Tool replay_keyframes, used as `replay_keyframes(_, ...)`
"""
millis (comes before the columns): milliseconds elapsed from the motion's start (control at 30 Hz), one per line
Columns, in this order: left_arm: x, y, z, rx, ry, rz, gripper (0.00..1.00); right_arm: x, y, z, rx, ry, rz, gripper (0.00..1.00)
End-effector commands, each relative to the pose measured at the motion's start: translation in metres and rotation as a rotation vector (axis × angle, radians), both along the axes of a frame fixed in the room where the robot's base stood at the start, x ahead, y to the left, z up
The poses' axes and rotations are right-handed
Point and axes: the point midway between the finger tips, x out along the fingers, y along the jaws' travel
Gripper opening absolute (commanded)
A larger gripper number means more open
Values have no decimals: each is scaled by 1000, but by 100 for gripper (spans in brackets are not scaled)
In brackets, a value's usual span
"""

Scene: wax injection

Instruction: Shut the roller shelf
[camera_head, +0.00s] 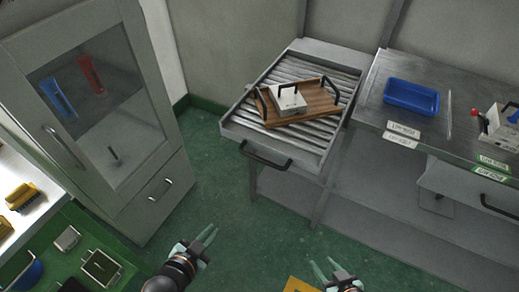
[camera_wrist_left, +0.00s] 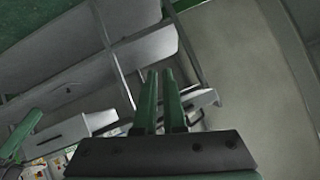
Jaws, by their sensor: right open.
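The roller shelf (camera_head: 240,122) is a grey tray of metal rollers with a black handle (camera_head: 265,157) on its front edge. It sits on a grey stand, and a bare grey strip shows behind the rollers. A wooden board with black handles (camera_head: 318,106) lies on the rollers with a pale metal block (camera_head: 287,100) on it. My left gripper (camera_head: 210,235) is in front of the shelf, well short of the handle; its green fingers show a narrow gap, also in the left wrist view (camera_wrist_left: 160,85). My right gripper (camera_head: 328,268) is open at the bottom, apart from the shelf.
A grey cabinet with a glass door (camera_head: 105,110) stands on the left. A metal workbench (camera_head: 375,105) with a blue tray (camera_head: 411,96) adjoins the shelf on the right. Green floor (camera_head: 215,190) is clear between cabinet and shelf. A yellow item (camera_head: 298,284) shows beside my right gripper.

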Motion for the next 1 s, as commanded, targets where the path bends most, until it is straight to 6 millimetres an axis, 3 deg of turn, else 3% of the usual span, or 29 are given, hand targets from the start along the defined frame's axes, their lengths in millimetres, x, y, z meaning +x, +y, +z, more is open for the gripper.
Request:
replay_keyframes(33, 26, -13, 22, 106, -101, -111, 1, 0, 0, 2, 0, 0, 0, 45)
replay_keyframes(200, 79, -48, 77, 491, -403, -421, 0, 0, 0, 4, 0, 0, 0, 45)
replay_keyframes(400, 108, -70, 116, 810, -624, -612, 0, 0, 0, 5, 0, 0, 0, 45)
replay_keyframes(667, 123, -79, 120, 889, -674, -652, 0, 0, 0, 4, 0, 0, 0, 45)
replay_keyframes(1000, 169, -105, 104, 884, -672, -651, 0, 0, 0, 0, 0, 0, 0, 45)
